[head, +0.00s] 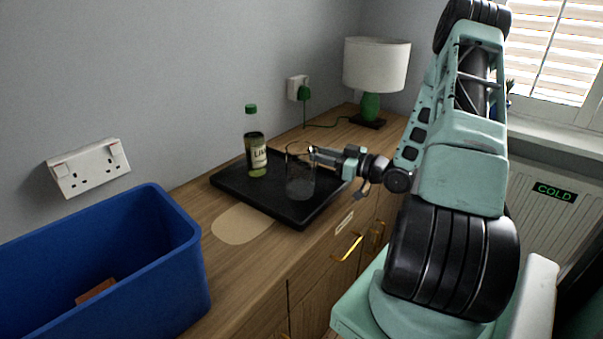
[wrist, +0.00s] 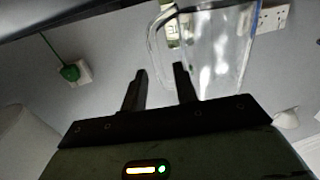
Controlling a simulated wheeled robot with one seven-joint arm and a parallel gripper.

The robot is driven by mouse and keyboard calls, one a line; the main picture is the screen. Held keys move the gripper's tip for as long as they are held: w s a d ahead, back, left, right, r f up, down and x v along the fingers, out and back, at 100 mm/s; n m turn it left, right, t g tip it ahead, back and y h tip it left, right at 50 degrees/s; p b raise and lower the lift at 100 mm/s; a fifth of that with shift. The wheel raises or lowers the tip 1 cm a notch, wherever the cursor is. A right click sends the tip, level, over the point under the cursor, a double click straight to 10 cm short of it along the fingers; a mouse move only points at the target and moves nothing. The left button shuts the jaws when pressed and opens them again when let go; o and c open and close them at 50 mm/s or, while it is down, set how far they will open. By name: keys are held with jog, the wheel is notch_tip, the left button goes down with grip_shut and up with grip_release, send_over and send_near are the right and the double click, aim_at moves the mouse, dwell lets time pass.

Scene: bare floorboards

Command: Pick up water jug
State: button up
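The water jug (head: 300,183) is clear glass and stands upright on a black tray (head: 297,222) on the wooden cabinet. In the wrist view, the jug (wrist: 222,50) is at upper right, its handle reaching left across the view ahead of the gap between my fingers. My gripper (head: 313,151) is at the right side of the jug, near its upper part. In the wrist view, my gripper (wrist: 160,70) has its two dark fingers apart with nothing held between them. Whether a fingertip touches the handle cannot be told.
A green-capped bottle (head: 257,155) stands on the tray left of the jug. A lamp (head: 376,67) with a green base is behind, plugged into a wall socket (head: 297,86). A blue bin (head: 170,245) is at lower left. A pale round mat (head: 240,224) lies before the tray.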

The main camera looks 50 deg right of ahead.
jog(key=shift+x, duration=1.15)
grip_shut()
jog(key=shift+r, duration=0.25)
